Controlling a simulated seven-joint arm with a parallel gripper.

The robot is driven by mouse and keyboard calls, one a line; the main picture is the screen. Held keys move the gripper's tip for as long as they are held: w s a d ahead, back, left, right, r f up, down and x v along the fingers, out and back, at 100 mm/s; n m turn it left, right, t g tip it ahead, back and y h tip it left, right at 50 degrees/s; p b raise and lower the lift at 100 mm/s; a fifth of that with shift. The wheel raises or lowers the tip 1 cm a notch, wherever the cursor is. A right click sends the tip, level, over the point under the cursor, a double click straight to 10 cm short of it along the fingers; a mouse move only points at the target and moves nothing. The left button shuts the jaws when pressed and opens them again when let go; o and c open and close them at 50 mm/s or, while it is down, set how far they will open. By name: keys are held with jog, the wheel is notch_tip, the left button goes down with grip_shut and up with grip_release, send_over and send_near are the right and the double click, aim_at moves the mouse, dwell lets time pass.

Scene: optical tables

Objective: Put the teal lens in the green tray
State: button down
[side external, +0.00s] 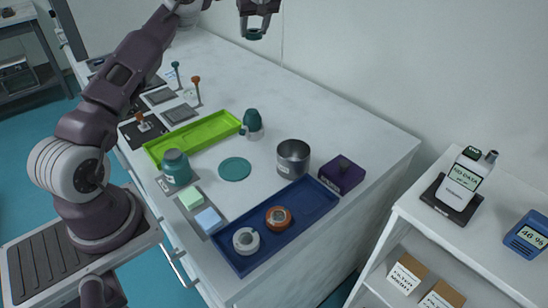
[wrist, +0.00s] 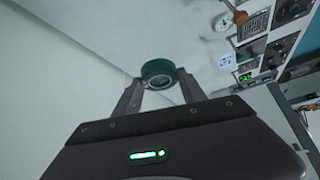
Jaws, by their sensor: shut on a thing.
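My gripper (side external: 256,28) is raised high above the far part of the table, at the top of the side view. It is shut on the teal lens (side external: 254,34), a short dark teal ring. In the wrist view the lens (wrist: 158,72) sits between the two fingertips (wrist: 160,88), with its round glass face showing. The green tray (side external: 190,137) is long, bright green and empty, and lies on the white table to the left of and below the gripper in the side view.
A blue tray (side external: 240,262) holds a white ring (side external: 246,240) and an orange ring (side external: 278,218). A teal-topped bottle (side external: 252,122) stands at the green tray's right end, and a teal jar (side external: 176,166) by its near side. A metal cup (side external: 293,158) and purple box (side external: 342,174) stand right.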

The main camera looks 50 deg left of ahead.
jog(key=d+r+m+t+h, duration=0.3)
jog(key=d+m, duration=0.5)
jog(key=d, duration=1.5)
jog(key=s+d+f+m+t+h, duration=0.1)
jog(key=s+d+f+m+h, duration=0.15)
jog(key=s+d, duration=0.35)
jog(key=s+d+f+m+h, duration=0.1)
jog(key=s+d+m, duration=0.25)
jog(key=d, duration=0.45)
jog(key=s+a+f+n+g+y, duration=0.1)
jog(key=s+a+f+n+y, duration=0.55)
jog(key=a+f, duration=0.65)
jog(key=s+a+r+n+g, duration=0.3)
jog(key=s+a+n+g, duration=0.4)
jog(key=s+a+n, duration=0.95)
jog(key=s+f+m, duration=0.1)
jog(key=f, duration=0.2)
jog(key=s+a+f, duration=0.1)
jog(key=f, duration=0.2)
jog(key=s+f+m, duration=0.1)
jog(key=f, duration=0.2)
jog(key=shift+s+a+f+m, duration=0.3)
jog(key=shift+a, duration=0.05)
jog(key=shift+w+f, duration=0.1)
jog(key=shift+f, duration=0.25)
jog(key=shift+f, duration=0.15)
